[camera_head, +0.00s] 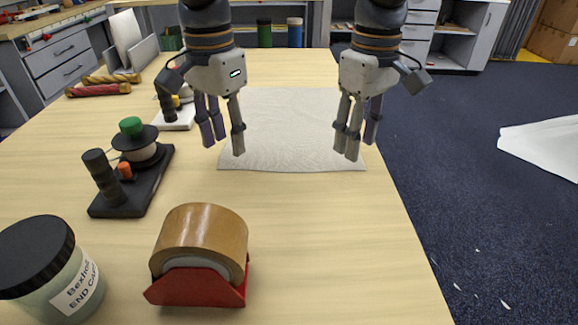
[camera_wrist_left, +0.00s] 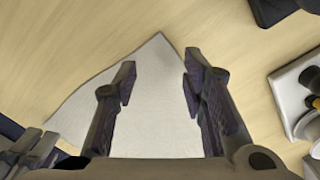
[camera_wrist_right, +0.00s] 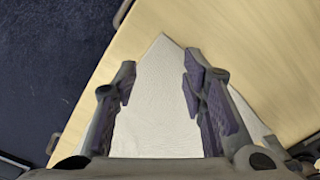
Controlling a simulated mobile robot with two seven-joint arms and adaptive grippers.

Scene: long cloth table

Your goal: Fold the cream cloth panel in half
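The cream cloth panel (camera_head: 288,130) lies flat on the long table, a single smooth sheet with its near edge facing me. My left gripper (camera_head: 223,147) hangs over its near left corner, pointing down, fingers apart and empty. In the left wrist view, a cloth corner (camera_wrist_left: 160,90) shows between the open fingers. My right gripper (camera_head: 358,150) hangs over the near right corner, also open and empty. In the right wrist view, that corner of the cloth (camera_wrist_right: 160,95) shows between the fingers. The grippers partly hide the cloth's left and right sides.
A tape roll on a red holder (camera_head: 203,245) and a black-lidded jar (camera_head: 50,270) stand at the near left. A black stand with a spool (camera_head: 130,175) and rolled bundles (camera_head: 98,90) line the left side. The table's right edge runs close beside the cloth.

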